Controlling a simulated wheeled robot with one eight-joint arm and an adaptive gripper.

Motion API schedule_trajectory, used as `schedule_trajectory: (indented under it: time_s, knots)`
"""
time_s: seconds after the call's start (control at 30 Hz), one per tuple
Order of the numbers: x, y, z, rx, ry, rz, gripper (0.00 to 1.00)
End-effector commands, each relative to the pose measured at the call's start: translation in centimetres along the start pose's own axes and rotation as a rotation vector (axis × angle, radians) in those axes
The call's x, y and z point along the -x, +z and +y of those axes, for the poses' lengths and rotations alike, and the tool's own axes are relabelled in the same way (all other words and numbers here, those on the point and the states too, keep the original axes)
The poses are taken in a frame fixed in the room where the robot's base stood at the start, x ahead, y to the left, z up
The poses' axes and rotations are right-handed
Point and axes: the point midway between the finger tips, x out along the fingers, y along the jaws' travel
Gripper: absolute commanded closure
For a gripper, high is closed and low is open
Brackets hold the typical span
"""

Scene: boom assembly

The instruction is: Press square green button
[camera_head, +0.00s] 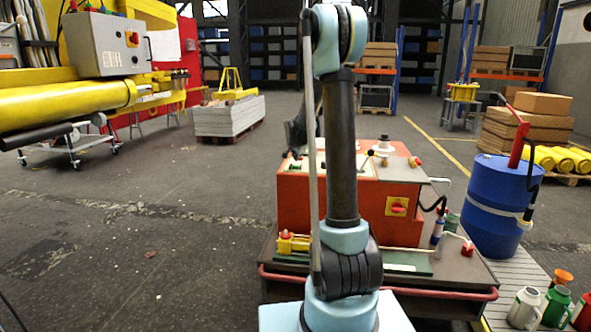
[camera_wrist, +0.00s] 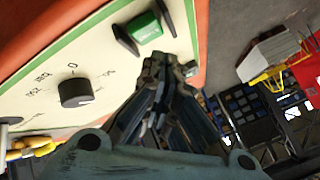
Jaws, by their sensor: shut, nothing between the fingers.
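The square green button (camera_wrist: 146,27) shows at the top of the wrist view, on the cream panel (camera_wrist: 110,45) of an orange box, between two dark guards. My gripper (camera_wrist: 168,66) is shut and empty, with its fingertips just below the button in that picture. I cannot tell whether they touch the panel; the button's face looks uncovered. In the head view, the orange box (camera_head: 297,207) stands behind my arm, which hides part of its top. My gripper shows there only as a dark shape (camera_head: 298,134) beside the arm, above the box's left end.
A black knob (camera_wrist: 76,93) sits on the panel left of my gripper. The box stands on a low cart (camera_head: 462,268). A blue barrel (camera_head: 492,215) stands right of it, with jugs (camera_head: 556,305) on the floor nearby. Open floor (camera_head: 130,250) lies to the left.

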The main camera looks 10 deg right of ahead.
Motion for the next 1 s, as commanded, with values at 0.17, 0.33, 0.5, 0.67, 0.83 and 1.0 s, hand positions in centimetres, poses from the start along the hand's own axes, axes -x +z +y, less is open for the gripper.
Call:
schedule_trajectory:
  time_s: [0.17,0.33,0.5,0.67,0.83,1.0]
  knots:
    - [1.1,-0.8,-0.8,0.0,0.0,0.0,1.0]
    - [2.0,-1.4,-1.5,0.0,0.0,0.0,1.0]
    - [2.7,-2.0,-2.0,0.0,0.0,0.0,1.0]
    - [2.9,-2.1,-2.1,0.0,0.0,0.0,1.0]
    - [2.9,-2.1,-2.1,0.0,0.0,0.0,1.0]
    - [2.9,-2.1,-2.1,0.0,0.0,0.0,1.0]
